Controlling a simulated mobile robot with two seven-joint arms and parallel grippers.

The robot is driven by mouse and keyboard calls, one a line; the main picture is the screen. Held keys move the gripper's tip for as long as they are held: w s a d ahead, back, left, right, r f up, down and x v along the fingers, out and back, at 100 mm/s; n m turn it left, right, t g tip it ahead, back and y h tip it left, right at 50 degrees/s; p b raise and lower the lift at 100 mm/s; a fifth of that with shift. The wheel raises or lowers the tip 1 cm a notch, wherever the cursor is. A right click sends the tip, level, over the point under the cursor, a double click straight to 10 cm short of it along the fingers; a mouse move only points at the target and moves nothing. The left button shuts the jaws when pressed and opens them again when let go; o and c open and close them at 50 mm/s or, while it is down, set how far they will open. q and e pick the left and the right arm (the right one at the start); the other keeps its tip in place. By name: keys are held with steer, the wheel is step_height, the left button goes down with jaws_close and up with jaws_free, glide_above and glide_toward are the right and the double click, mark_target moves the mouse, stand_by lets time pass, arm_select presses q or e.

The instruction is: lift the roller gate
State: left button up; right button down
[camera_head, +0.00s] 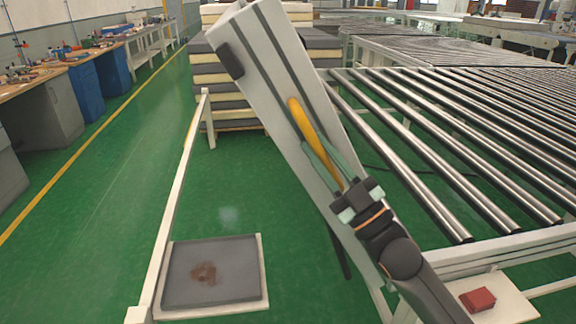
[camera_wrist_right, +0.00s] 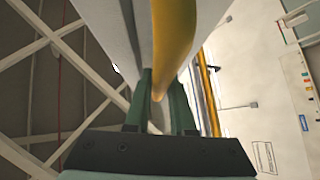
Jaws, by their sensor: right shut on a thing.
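The roller gate (camera_head: 270,75) is a long pale grey beam, tilted across the middle of the head view. Its broad end is up at the top left, above the floor, and it runs down to the lower right. A yellow handle (camera_head: 298,112) is on its face; it also shows large in the right wrist view (camera_wrist_right: 175,45). My right gripper (camera_head: 312,143) comes up from the lower right, its green fingers shut on the yellow handle. In the wrist view the fingers (camera_wrist_right: 163,80) sit on both sides of the handle's end. My left gripper is not in view.
Roller conveyors (camera_head: 450,130) fill the right side. Stacked mattresses (camera_head: 225,90) stand behind the gate. A white rail (camera_head: 172,215) and a low grey plate (camera_head: 212,270) are at lower left. A red box (camera_head: 477,299) lies at lower right. Green floor is clear between the rail and workbenches (camera_head: 60,105).

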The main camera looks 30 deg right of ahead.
steer(key=shift+s+d+r, duration=0.25)
steer(key=shift+d+r, duration=0.05)
steer(key=shift+d, duration=0.3)
steer(key=shift+f, duration=0.1)
steer(key=c, duration=0.9)
jaws_free()
steer(key=shift+w+a, duration=0.1)
steer(key=shift+a, duration=0.05)
steer(key=shift+c, duration=0.2)
steer(key=shift+o, duration=0.7)
